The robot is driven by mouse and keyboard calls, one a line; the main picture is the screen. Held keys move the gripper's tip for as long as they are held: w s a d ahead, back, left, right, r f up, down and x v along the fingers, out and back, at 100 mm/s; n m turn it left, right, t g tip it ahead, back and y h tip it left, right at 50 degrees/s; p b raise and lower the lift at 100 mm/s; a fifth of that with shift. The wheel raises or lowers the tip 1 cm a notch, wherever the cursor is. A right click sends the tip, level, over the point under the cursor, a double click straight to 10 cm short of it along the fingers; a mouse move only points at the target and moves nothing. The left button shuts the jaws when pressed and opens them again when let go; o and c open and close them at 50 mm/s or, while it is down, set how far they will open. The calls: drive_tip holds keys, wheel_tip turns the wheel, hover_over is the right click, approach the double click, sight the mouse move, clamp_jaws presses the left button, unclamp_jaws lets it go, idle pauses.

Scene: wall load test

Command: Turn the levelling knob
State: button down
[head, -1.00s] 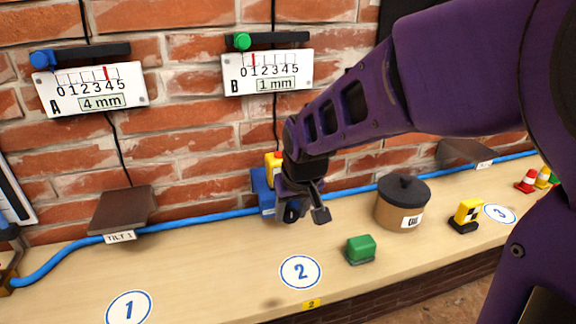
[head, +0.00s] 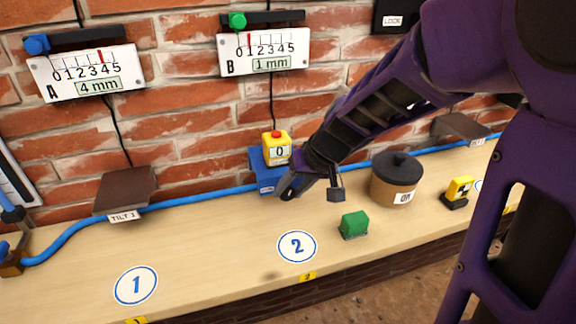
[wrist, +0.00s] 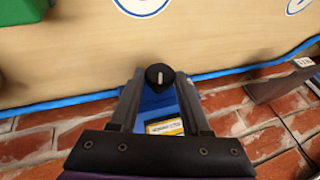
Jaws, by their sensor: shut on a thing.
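The levelling knob (wrist: 159,76), black with a white mark, shows in the wrist view at the front of a blue block (wrist: 158,104). My gripper (wrist: 160,82) is shut on the knob, one finger on each side of it. A yellow box (head: 277,150) with a red top and a "0" display sits on the block. Gauge A (head: 88,77) reads 4 mm and gauge B (head: 264,53) reads 1 mm.
A green block (head: 354,225) and a lidded brown pot (head: 396,182) stand right of my gripper. A yellow-black marker (head: 457,193) is farther right. A blue hose (head: 205,197) runs along the wall. The bench front around labels 1 (head: 136,285) and 2 (head: 297,246) is clear.

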drive_tip(key=shift+d+f+y+b, duration=0.15)
drive_tip(key=shift+f+y+b, duration=0.05)
drive_tip(key=shift+y+b, duration=0.6)
drive_tip(key=shift+b, duration=0.45)
drive_tip(key=shift+r+y, duration=0.15)
drive_tip(key=shift+y, duration=0.15)
drive_tip(key=shift+c, duration=2)
unclamp_jaws()
